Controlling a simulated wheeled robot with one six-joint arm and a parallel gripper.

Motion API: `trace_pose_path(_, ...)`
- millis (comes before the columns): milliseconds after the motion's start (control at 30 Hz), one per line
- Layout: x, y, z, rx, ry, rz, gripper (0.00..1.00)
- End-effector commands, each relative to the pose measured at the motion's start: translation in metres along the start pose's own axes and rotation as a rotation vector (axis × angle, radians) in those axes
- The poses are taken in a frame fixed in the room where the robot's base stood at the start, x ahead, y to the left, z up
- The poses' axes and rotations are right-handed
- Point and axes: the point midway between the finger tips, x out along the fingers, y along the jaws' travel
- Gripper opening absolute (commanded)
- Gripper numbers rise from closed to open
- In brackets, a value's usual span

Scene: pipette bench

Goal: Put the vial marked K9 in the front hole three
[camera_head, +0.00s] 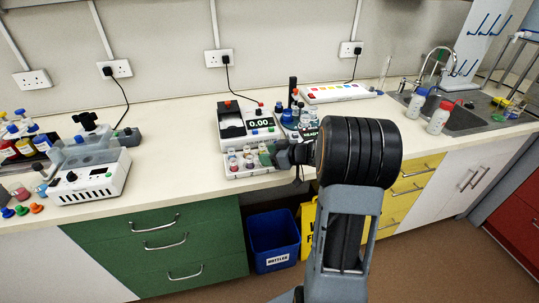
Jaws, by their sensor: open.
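A pale rack (236,174) with several small capped vials (248,163) stands near the front edge of the bench. No marking on a vial can be read at this size, so I cannot tell which one is K9. The rack's holes are too small to tell apart, and my gripper hides its right end. My gripper (268,154) is open at the right end of the rack, close to the vials there. I cannot tell whether a vial stands between its fingers.
A balance (232,120) reading 0.00 stands behind the rack. Blue-capped bottles (290,119) stand close behind my gripper. A white device (90,180) is at the left, and a sink (465,119) is at the right. Bare bench lies left of the rack.

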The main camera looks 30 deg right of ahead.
Motion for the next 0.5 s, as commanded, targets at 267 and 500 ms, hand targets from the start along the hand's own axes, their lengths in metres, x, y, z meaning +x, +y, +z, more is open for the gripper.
trace_pose_path(267,-0.013,0.001,-0.001,0.000,0.001,0.002,0.50)
trace_pose_path(500,-0.058,0.001,-0.001,-0.001,0.001,0.005,0.50)
